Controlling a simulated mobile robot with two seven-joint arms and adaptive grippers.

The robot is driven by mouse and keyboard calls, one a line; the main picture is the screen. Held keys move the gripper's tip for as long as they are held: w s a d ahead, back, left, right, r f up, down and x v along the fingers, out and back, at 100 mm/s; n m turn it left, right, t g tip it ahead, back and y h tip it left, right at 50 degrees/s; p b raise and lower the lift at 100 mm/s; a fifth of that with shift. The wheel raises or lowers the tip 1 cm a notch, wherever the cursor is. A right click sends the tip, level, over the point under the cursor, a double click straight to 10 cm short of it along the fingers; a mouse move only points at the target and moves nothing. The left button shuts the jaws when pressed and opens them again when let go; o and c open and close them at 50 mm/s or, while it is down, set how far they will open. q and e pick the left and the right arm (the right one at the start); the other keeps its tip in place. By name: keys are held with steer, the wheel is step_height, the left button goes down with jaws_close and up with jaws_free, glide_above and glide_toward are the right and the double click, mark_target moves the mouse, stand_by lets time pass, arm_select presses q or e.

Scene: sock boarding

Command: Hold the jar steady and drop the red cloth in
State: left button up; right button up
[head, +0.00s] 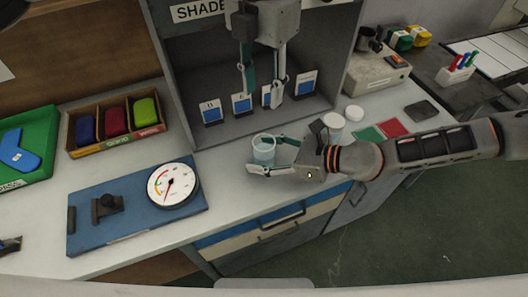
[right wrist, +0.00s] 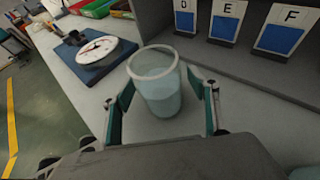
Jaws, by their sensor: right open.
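The jar (head: 264,151) is a clear, bluish glass standing upright on the bench in front of the shade box. In the right wrist view the jar (right wrist: 157,88) sits between the fingers of my right gripper (right wrist: 163,112), with its open mouth upward. My right gripper (head: 268,157) is open around it, with gaps on both sides. The red cloth (head: 394,127) lies flat on the bench to the right, beside a green cloth (head: 368,136). My left gripper (head: 262,94) hangs pointing down in front of the shade box, fingers apart and empty, above and behind the jar.
The shade box (head: 192,90) holds several lettered blue cards. Two white lids or tubs (head: 333,121) stand between the jar and the cloths. A blue board (head: 140,222) with a dial gauge (head: 172,185) lies left. A divided tray (head: 118,122) stands behind it.

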steer(key=v, duration=1.2)
steer(key=shift+s, duration=0.1)
steer(key=shift+s, duration=0.1)
